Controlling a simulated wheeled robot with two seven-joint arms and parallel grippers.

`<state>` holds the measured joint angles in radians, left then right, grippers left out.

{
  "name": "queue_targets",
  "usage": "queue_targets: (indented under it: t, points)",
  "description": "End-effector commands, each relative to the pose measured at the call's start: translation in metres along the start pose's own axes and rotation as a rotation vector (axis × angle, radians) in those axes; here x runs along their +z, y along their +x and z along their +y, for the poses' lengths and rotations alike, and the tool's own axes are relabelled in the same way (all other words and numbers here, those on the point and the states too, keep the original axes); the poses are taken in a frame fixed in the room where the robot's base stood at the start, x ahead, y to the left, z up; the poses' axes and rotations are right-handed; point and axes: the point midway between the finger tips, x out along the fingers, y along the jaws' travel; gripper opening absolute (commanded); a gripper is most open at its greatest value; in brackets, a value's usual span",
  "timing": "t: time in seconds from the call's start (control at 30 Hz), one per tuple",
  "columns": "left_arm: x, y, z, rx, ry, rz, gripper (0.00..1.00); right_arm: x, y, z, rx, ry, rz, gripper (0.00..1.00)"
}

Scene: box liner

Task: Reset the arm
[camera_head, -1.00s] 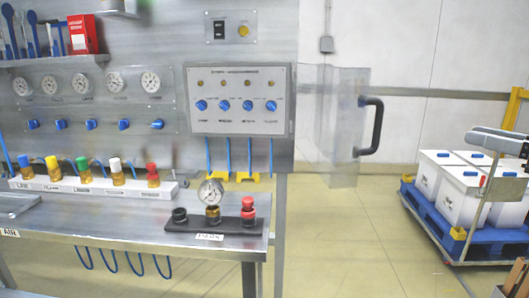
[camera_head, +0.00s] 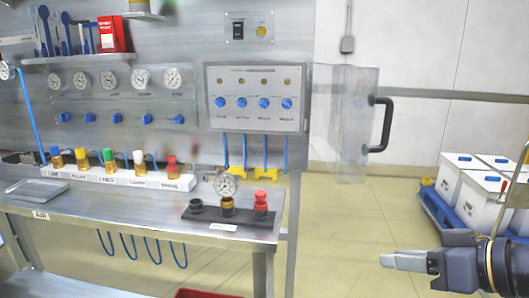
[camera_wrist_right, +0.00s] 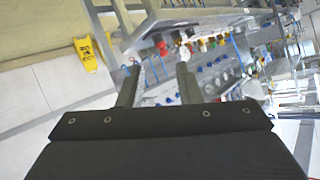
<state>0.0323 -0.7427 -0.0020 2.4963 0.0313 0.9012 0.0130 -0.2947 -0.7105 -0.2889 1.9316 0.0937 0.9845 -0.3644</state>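My right gripper (camera_head: 388,261) reaches in at the lower right of the head view, over bare floor, apart from the workbench. In the right wrist view, its two dark fingers stand apart with a gap between them (camera_wrist_right: 158,70), and nothing is held there. That view is tilted, with the bench beyond the fingers. My left gripper is in neither view now.
The metal workbench (camera_head: 130,214) holds a white rack (camera_head: 120,176) of colour-capped bottles and a black base (camera_head: 228,217) with a gauge. A clear panel with a black handle (camera_head: 383,125) juts out right. White boxes (camera_head: 486,207) stand on a blue pallet. A red edge (camera_head: 205,294) shows below.

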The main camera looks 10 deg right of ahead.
Motion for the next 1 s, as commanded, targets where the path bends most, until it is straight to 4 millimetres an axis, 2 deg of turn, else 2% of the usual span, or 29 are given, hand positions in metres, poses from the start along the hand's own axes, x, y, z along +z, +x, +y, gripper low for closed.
queue_targets:
  t: [0.03,0.2,0.4,0.53,0.57,0.6,0.77,1.0]
  points:
    - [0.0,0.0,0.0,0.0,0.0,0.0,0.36,0.029,0.017,-0.007,0.02,0.041,-0.069,0.32]
    - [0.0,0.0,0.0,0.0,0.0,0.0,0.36,0.108,0.053,-0.023,0.085,0.162,-0.241,0.32]
    - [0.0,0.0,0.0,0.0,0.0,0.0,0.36,0.183,0.073,-0.032,0.163,0.271,-0.388,0.32]
    - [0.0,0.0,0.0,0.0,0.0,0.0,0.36,0.228,0.08,-0.036,0.216,0.331,-0.471,0.32]
    - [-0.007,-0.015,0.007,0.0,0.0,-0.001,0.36,0.206,0.071,-0.041,0.21,0.325,-0.459,0.32]
    - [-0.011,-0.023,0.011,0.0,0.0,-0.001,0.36,0.197,0.066,-0.044,0.208,0.323,-0.457,0.32]
    - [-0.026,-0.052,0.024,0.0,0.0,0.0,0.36,0.168,0.05,-0.055,0.206,0.322,-0.456,0.32]
    - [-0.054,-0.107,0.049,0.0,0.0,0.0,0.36,0.111,0.019,-0.075,0.205,0.321,-0.456,0.32]
